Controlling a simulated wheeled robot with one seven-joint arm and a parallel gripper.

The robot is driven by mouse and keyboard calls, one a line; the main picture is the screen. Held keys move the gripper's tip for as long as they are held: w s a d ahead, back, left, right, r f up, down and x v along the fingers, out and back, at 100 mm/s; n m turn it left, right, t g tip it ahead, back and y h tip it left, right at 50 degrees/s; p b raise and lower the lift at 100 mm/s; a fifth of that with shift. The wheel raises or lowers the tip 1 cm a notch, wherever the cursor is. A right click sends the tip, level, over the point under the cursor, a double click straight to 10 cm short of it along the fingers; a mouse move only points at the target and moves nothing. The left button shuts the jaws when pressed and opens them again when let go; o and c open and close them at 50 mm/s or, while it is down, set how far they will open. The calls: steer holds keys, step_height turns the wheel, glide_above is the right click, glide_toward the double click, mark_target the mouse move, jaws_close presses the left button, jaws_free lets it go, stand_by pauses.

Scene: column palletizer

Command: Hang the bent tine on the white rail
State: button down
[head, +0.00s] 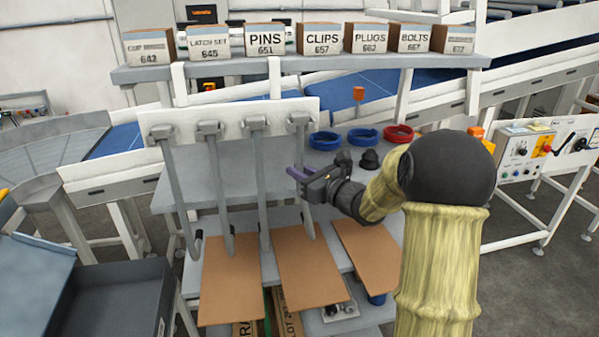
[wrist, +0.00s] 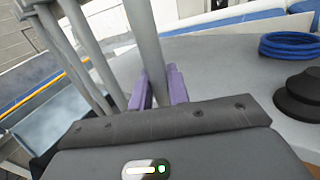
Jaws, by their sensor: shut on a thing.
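The white rail (head: 276,113) runs across the upper left of the head view. Several grey tines hang from it by block-shaped heads. My gripper (head: 297,176) has purple fingers and is shut on the rightmost tine (head: 305,205), part way down its shaft. That tine's head is at the rail's right end; I cannot tell how firmly it is seated. In the wrist view, the held tine (wrist: 148,45) passes between the fingers of my gripper (wrist: 160,88). I cannot tell which tine is bent.
Brown boards (head: 308,268) lie below the tines. Blue rings (head: 324,140), a red ring (head: 398,134) and a black stepped knob (head: 370,160) sit on the grey shelf right of my gripper. Labelled boxes (head: 265,40) line the shelf above. A control panel (head: 530,148) stands right.

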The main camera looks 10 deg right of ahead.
steer(key=shift+r, duration=0.1)
steer(key=c, duration=1.3)
jaws_free()
steer(key=shift+o, duration=0.2)
steer(key=shift+s, duration=0.1)
steer(key=b+v, duration=0.6)
steer(key=v, duration=1.1)
steer(key=shift+s+b, duration=0.15)
steer(key=shift+b, duration=0.15)
